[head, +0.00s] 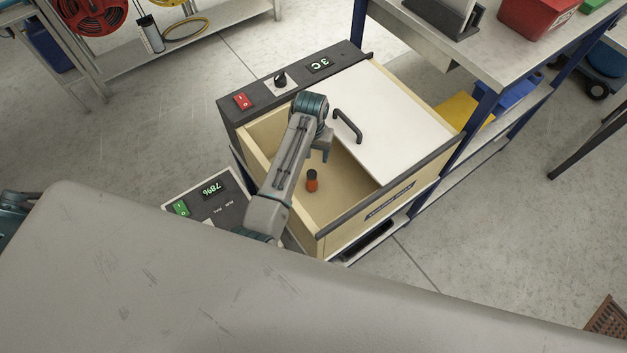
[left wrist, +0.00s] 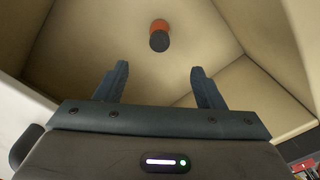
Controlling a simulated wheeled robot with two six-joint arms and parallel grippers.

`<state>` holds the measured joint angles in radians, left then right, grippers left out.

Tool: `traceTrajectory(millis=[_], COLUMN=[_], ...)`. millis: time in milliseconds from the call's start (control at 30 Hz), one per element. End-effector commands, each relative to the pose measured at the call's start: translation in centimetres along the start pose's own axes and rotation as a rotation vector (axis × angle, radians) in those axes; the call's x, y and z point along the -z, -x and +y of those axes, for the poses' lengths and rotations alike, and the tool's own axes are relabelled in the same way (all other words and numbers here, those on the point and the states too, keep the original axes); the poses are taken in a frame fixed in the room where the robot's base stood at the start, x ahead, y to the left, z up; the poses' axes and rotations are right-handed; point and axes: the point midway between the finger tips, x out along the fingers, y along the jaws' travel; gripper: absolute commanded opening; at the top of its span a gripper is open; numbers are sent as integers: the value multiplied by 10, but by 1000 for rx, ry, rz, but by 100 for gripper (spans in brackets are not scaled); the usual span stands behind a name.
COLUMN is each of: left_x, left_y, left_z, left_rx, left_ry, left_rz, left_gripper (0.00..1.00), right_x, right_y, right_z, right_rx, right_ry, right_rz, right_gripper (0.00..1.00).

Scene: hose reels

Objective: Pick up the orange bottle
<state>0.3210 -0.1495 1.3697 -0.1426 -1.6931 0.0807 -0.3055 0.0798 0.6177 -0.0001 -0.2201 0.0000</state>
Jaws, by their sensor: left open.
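The orange bottle (head: 312,181) with a dark cap stands on the floor of a cream-walled box (head: 341,217). It also shows in the left wrist view (left wrist: 159,27), near the top centre, beyond my fingertips. My left gripper (head: 325,153) hangs over the open part of the box, up and to the right of the bottle in the head view. In the left wrist view its two fingers (left wrist: 158,80) are apart with nothing between them, and the bottle is clear of them. My right gripper does not show.
A white sliding lid (head: 410,116) with a dark handle (head: 347,126) covers the right part of the box. A control panel with a red switch (head: 242,101) runs along its back edge. A workbench (head: 490,50) with a red bin (head: 537,16) stands at right.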

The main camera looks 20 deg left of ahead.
Motion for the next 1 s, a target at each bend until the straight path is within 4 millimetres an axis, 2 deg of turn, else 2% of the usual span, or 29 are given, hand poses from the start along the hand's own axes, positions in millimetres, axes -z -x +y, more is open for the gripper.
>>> traceTrajectory(millis=[33, 100, 300, 500, 633, 867, 1000], left_x=[0, 0, 0, -1, 0, -1, -4], left_y=[-14, -23, -39, -62, -81, -98, -116], left_z=[0, 0, 0, 0, 0, 0, 0], left_rx=[0, 0, 0, 1, 1, 1, 2], left_ry=[0, 0, 0, -1, 0, 0, 0], left_rz=[0, 0, 0, -4, -3, -1, -3], left_gripper=[63, 63, 63, 63, 63, 63, 63], right_x=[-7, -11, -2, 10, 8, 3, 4], right_y=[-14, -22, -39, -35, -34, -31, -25], right_z=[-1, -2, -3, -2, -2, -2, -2], right_rx=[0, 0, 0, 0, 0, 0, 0], right_ry=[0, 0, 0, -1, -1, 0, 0], right_rz=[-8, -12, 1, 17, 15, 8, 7], right_gripper=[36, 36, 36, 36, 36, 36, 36])
